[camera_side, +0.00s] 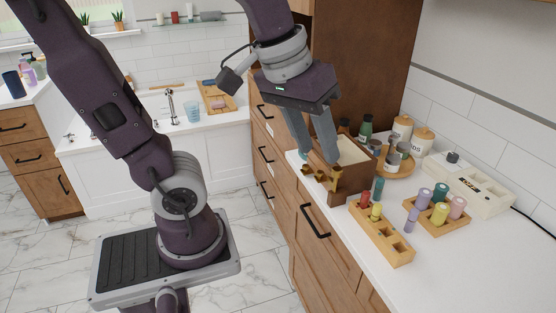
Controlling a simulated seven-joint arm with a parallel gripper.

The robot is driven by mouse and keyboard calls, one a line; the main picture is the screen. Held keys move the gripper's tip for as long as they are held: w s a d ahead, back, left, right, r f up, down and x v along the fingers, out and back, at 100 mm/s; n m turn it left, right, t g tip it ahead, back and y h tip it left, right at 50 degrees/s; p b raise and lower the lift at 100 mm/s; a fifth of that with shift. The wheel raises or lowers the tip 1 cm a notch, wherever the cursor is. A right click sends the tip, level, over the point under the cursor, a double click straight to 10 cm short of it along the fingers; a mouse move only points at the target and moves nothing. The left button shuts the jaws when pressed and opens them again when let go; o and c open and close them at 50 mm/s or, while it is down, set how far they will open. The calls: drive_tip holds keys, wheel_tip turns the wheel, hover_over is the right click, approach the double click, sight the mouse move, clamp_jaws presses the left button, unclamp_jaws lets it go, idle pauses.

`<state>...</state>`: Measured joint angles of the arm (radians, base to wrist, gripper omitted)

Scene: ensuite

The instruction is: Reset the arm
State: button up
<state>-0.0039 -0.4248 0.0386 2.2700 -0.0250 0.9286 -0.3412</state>
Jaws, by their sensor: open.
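My gripper (312,155) hangs at the left side of the counter with its two grey fingers apart. It is open and I see nothing between the fingers. The fingertips are at the near-left side of an open wooden box (348,184), overlapping it in the picture. I cannot tell whether they touch it.
On the white counter (440,265) stand a wooden block with small cylinders (381,233), a second block with colored cylinders (437,216), a white device (466,185), and a round tray with jars (398,169). Small brown pieces (320,176) lie by the box. Open air is left of the counter.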

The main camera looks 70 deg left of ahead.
drive_tip(key=s+f+m+t, duration=0.1)
drive_tip(key=s+f+m, duration=0.1)
drive_tip(key=s+m, duration=0.2)
drive_tip(key=s, duration=0.3)
drive_tip(key=shift+d+m, duration=0.2)
drive_tip(key=shift+m, duration=0.1)
